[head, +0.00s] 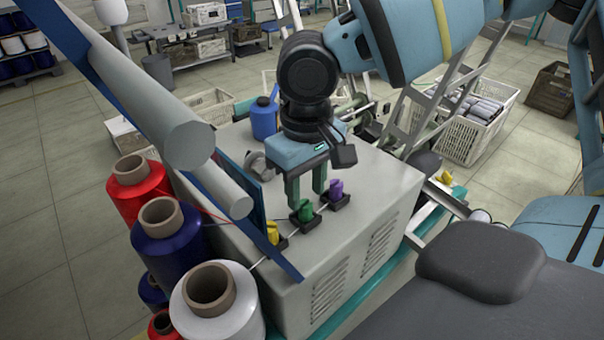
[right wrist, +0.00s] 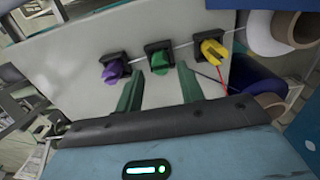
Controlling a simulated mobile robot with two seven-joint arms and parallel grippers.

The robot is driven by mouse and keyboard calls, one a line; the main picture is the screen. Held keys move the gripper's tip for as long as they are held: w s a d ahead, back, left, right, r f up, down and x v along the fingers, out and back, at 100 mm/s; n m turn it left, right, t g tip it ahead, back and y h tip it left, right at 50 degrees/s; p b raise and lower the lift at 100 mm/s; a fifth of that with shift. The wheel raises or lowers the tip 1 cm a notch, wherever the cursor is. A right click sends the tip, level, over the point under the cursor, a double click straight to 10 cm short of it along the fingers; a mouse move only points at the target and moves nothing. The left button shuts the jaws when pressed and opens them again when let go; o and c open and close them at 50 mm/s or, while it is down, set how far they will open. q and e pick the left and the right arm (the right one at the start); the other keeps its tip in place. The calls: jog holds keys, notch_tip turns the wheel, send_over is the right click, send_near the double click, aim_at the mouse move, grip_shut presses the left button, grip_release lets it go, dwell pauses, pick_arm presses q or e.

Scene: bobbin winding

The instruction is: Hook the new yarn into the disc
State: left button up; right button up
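My right gripper (head: 307,188) points down over the grey machine top, its two green fingers apart. In the head view the fingertips are close to the green clip (head: 304,210); in the right wrist view the green clip (right wrist: 158,60) shows beyond the gap between the fingers. I cannot tell whether they touch it. A purple clip (head: 336,190) and a yellow clip (head: 273,232) stand on either side, each on a black base. A pale yarn (head: 293,232) runs along the clips. A red yarn (right wrist: 221,80) hangs by the yellow clip. I cannot tell which part is the disc. My left gripper is out of view.
Red (head: 138,188), blue (head: 167,235) and white (head: 213,300) yarn spools stand left of the machine (head: 370,225). A blue slanted bar (head: 245,222) and grey rollers (head: 185,130) pass beside the clips. The machine's front top is clear.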

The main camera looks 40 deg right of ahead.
jog(key=shift+f, duration=0.95)
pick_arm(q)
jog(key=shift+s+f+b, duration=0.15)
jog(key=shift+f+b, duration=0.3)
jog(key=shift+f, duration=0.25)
pick_arm(e)
jog(key=shift+f, duration=0.5)
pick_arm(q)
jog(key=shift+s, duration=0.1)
pick_arm(e)
jog(key=shift+c, duration=0.2)
jog(key=c, duration=0.7)
jog(key=shift+r+p, duration=1.25)
jog(key=shift+r, duration=1.1)
jog(key=shift+c, duration=0.3)
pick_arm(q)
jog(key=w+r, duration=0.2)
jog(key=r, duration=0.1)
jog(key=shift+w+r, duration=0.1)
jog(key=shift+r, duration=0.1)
pick_arm(e)
jog(key=shift+f, duration=0.1)
